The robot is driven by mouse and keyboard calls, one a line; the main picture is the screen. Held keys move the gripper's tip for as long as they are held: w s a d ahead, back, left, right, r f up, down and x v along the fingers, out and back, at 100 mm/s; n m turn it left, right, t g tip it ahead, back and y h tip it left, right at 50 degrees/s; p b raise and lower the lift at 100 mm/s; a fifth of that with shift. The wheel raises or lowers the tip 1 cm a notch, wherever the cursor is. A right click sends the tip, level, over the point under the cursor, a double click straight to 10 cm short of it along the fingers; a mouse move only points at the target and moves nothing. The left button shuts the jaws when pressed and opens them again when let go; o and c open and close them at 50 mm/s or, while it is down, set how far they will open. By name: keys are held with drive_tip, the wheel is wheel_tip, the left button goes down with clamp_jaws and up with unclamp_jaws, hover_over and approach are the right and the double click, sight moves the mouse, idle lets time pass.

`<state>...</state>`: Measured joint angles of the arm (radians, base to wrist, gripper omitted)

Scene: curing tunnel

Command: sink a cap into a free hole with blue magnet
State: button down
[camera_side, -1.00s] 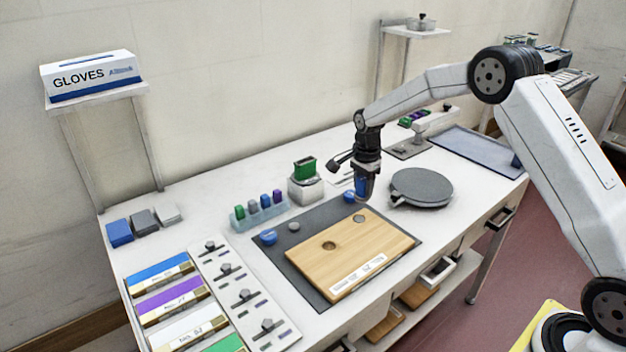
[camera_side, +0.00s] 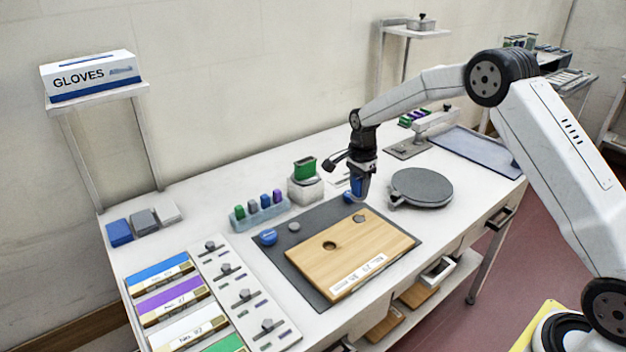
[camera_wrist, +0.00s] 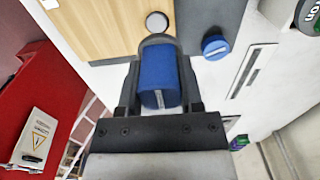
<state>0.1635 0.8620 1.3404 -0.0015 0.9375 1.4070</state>
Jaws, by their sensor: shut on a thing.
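My gripper (camera_side: 358,176) is shut on a blue block, the blue magnet (camera_side: 357,187), held above the far edge of the wooden board. In the wrist view the blue magnet (camera_wrist: 158,78) sits between my two fingers. The wooden board (camera_side: 375,245) lies on a dark mat and has a dark round hole (camera_side: 329,245) near its middle. A grey disc (camera_side: 360,218) sits at the board's far corner; it also shows in the wrist view (camera_wrist: 157,22). Another grey disc (camera_side: 293,226) lies on the mat. Whether anything hangs under the magnet is hidden.
Blue round pieces lie at the mat's left (camera_side: 268,237) and behind the magnet (camera_side: 348,197). A grey round plate (camera_side: 421,187) stands right of the mat. A rack of coloured blocks (camera_side: 259,210) and a white holder with a green block (camera_side: 305,183) stand behind.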

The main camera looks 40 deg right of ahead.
drive_tip(key=w+a, duration=0.4)
drive_tip(key=a, duration=0.3)
drive_tip(key=w+a, duration=0.4)
drive_tip(key=a, duration=0.3)
drive_tip(key=shift+w+a+f, duration=0.2)
drive_tip(key=shift+w+a, duration=0.1)
drive_tip(key=shift+f, duration=0.15)
drive_tip(key=shift+f, duration=2.95)
drive_tip(key=shift+f, duration=0.55)
drive_tip(key=shift+r, duration=2.6)
